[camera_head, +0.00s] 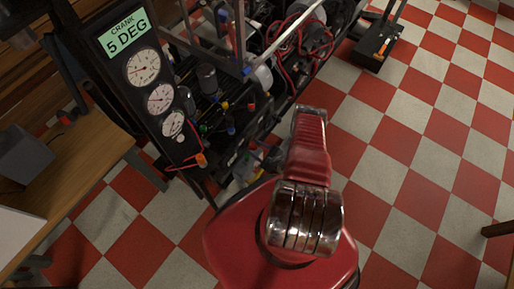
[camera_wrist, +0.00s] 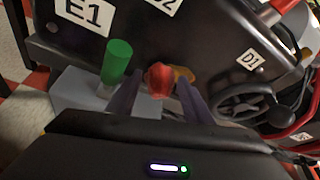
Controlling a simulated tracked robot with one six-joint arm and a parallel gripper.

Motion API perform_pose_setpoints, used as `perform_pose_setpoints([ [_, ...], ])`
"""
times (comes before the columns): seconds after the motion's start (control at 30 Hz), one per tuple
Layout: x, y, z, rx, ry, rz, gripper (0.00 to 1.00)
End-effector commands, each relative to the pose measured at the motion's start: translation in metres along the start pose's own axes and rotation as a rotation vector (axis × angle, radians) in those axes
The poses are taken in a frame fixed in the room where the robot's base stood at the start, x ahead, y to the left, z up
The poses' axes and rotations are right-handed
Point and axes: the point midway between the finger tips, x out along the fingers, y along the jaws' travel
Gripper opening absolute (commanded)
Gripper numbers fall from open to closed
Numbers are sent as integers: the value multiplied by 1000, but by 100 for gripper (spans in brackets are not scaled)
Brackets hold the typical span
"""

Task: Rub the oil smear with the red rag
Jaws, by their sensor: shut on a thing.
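In the wrist view my gripper (camera_wrist: 160,98) is shut on the red rag (camera_wrist: 160,78), a small bunched red piece between the two dark fingertips. The rag is in front of a dark panel. An amber-brown patch (camera_wrist: 184,74) shows just right of the rag and looks like the oil smear; the rag and right finger hide part of it. I cannot tell whether the rag touches it. In the head view my red arm hides the rag and most of the gripper.
A green cylinder (camera_wrist: 117,58) stands by a grey block (camera_wrist: 80,90) left of my gripper. A black handwheel (camera_wrist: 238,108) is at right, below label D1 (camera_wrist: 249,60). In the head view, a gauge panel (camera_head: 150,85) and a wooden bench (camera_head: 75,180) stand left; checkered floor (camera_head: 420,130) is open right.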

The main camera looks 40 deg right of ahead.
Motion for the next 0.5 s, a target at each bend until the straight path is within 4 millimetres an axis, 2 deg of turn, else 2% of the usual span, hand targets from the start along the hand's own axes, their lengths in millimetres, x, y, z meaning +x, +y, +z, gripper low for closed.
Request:
perform_pose_setpoints([
  [0.5,7,0,3,-1,-1,1,21],
])
